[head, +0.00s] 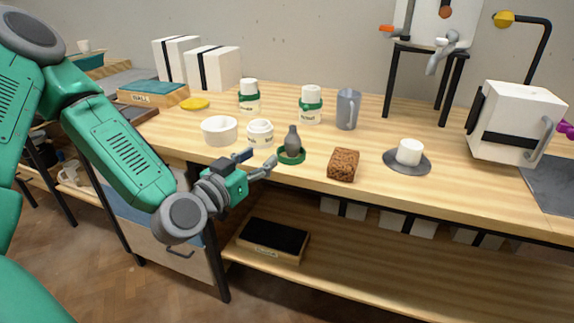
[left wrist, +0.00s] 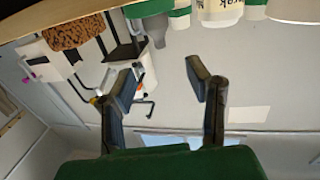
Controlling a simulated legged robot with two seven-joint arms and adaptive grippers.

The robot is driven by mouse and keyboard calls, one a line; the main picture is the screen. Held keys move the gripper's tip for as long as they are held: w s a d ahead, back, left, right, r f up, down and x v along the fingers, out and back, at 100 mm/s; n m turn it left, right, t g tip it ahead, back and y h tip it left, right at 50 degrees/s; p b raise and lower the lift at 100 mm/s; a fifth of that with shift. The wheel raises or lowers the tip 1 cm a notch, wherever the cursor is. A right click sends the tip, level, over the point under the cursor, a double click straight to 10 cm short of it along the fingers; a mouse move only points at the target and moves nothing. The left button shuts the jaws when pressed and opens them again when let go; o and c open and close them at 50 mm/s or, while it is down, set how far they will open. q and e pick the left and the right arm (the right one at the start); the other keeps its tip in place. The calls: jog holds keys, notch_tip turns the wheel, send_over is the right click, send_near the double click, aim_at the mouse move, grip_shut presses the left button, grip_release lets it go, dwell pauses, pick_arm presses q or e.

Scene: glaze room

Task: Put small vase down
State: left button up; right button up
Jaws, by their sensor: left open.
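The small vase (head: 292,142) is dark grey with a narrow neck. It stands upright on a round green coaster or dish (head: 291,157) near the front edge of the wooden table. My left gripper (head: 259,162) is open and empty, just left of the vase and apart from it. In the left wrist view the open fingers (left wrist: 159,88) have nothing between them. A grey shape that looks like the vase (left wrist: 153,28) shows beyond them, upside down and partly cut off. My right gripper is in neither view.
A brown sponge-like block (head: 343,165) lies right of the vase. A grey pitcher (head: 347,109) stands behind. A white cylinder (head: 409,151) sits on a grey disc to the right. Bare tabletop lies between.

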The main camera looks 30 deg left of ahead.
pick_arm(q)
send_near(292, 133)
jog(key=w, duration=0.3)
jog(key=w+b, duration=0.1)
jog(key=w, duration=0.1)
jog(key=shift+w+a+f, duration=0.2)
jog(key=shift+w+f, duration=0.05)
jog(key=shift+f, duration=0.05)
jog(key=shift+w+a, duration=0.15)
jog(key=shift+w, duration=0.05)
jog(key=w, duration=0.1)
jog(key=w+b, duration=0.2)
jog(key=w, duration=0.1)
jog(key=shift+w+r, duration=0.1)
jog(key=shift+r, duration=0.15)
jog(key=shift+w, duration=0.5)
jog(key=shift+r, duration=0.1)
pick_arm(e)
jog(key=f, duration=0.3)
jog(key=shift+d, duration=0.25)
pick_arm(q)
jog(key=shift+a, duration=0.15)
grip_shut()
